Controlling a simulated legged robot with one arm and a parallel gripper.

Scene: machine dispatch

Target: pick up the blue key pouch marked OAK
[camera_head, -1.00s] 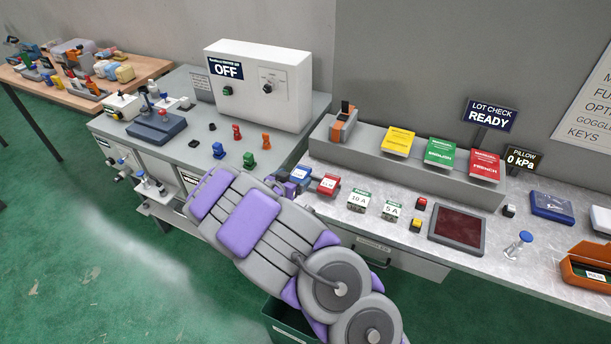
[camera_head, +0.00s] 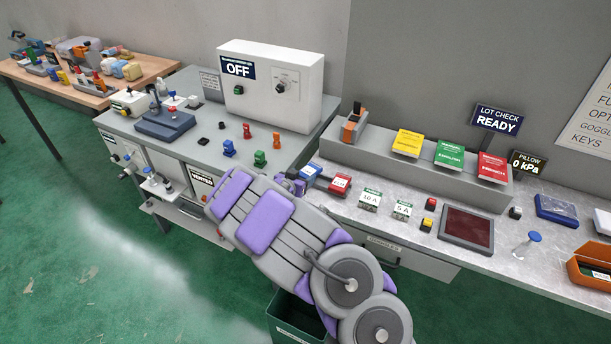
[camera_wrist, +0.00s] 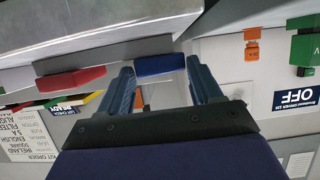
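The blue pouch (camera_head: 311,171) lies at the left end of the right-hand bench, near its front edge; its label is too small to read. It also shows in the wrist view (camera_wrist: 160,65) as a blue block. My gripper (camera_wrist: 160,72) is open, with one finger on each side of the blue pouch's near end. I cannot tell whether either finger touches it. In the head view my gripper (camera_head: 290,184) is just left of the pouch, partly hidden by my arm.
A red pouch (camera_head: 339,185) lies right beside the blue one, and shows in the wrist view (camera_wrist: 70,82). Fuse blocks marked 10 A (camera_head: 369,199) and 5 A (camera_head: 402,209) stand further right. A green bin (camera_head: 292,322) is below.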

